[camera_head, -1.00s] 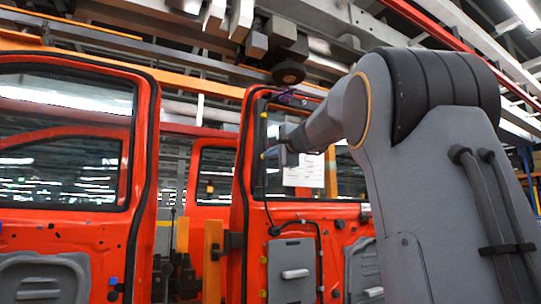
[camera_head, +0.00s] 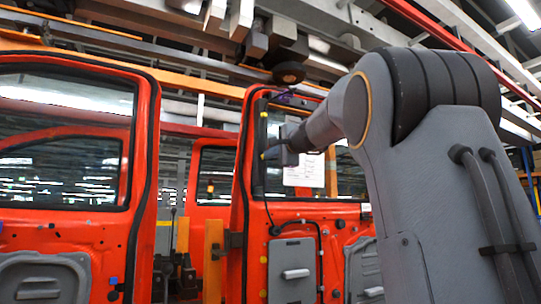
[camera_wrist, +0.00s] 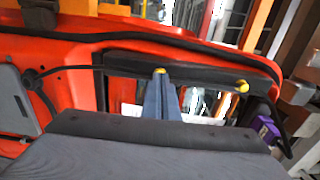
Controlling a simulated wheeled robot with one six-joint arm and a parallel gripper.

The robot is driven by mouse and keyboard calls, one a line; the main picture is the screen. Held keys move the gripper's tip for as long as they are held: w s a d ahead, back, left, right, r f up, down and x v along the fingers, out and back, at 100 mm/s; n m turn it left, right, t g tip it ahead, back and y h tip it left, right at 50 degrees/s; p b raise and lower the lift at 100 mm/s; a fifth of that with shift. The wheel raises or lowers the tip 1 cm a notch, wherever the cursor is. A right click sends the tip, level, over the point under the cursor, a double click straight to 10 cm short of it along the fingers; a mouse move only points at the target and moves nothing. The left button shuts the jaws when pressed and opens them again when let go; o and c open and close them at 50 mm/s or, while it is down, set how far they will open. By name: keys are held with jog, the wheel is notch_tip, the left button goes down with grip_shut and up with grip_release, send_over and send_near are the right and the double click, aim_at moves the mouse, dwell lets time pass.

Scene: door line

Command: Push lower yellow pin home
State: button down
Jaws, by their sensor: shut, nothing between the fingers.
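The orange-red door (camera_head: 240,200) stands open with its inner side facing me. In the wrist view, the lower yellow pin (camera_wrist: 160,71) sits on the dark strip of the window frame, right at the tips of my gripper (camera_wrist: 161,80). My gripper is shut and empty, pointing at this pin; I cannot tell whether it touches. The upper yellow pin (camera_wrist: 241,87) is to the right along the same strip and sticks out visibly. In the head view, my gripper (camera_head: 266,154) is small beside the window frame, and the lower pin there is too small to make out clearly.
A purple part (camera_wrist: 265,128) sits near the door's upper corner. A black cable (camera_wrist: 60,70) runs along the frame. A white sheet (camera_head: 304,172) is on the window. Another orange-red door (camera_head: 75,225) stands at the left. Overhead beams (camera_head: 200,55) run above.

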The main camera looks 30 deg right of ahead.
jog(key=shift+w, duration=0.35)
dwell(0.6)
jog(key=shift+s, duration=0.1)
jog(key=s+b, duration=0.3)
jog(key=s, duration=0.3)
jog(key=shift+s, duration=0.4)
jog(key=shift+d, duration=0.1)
jog(key=s+b, duration=0.3)
jog(key=s, duration=0.5)
jog(key=shift+d, duration=0.15)
jog(key=shift+w+f, duration=0.1)
jog(key=shift+f, duration=0.05)
